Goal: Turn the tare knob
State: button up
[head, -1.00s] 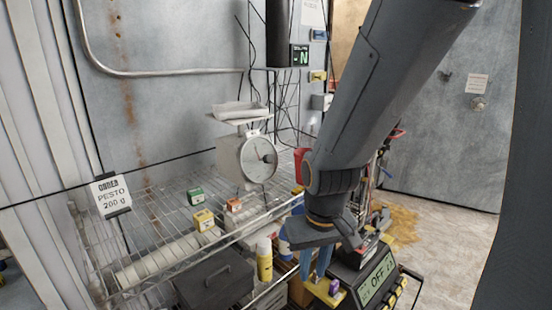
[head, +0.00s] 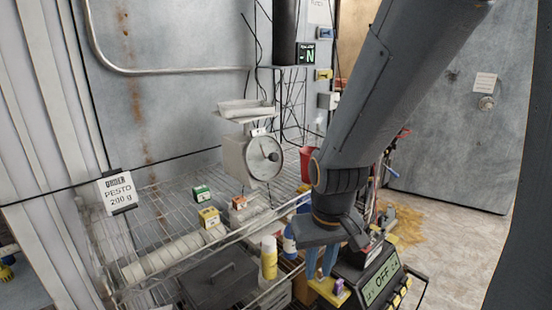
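A white scale (head: 236,158) with a round dial face (head: 261,150) and a flat pan (head: 246,112) on top stands on the wire shelf. A small dark round part (head: 273,157) shows on the dial; I cannot tell whether it is the tare knob. My gripper (head: 321,274) points down, to the right of and lower in the picture than the scale, apart from it. Its two blue fingers stand apart with nothing seen between them. Their tips are close to a yellow part with a small purple piece (head: 339,286); contact cannot be told.
Small yellow (head: 209,217) and green (head: 201,193) boxes sit on the wire shelf. A yellow bottle (head: 269,259) and a grey lidded bin (head: 217,280) are in front. Floor (head: 440,220) is open behind.

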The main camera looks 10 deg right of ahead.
aim_at(274, 157)
jog(key=u, duration=1.4)
jog(key=k, duration=0.8)
jog(key=z, duration=1.6)
jog(key=i, duration=0.5)
jog(key=u, duration=0.05)
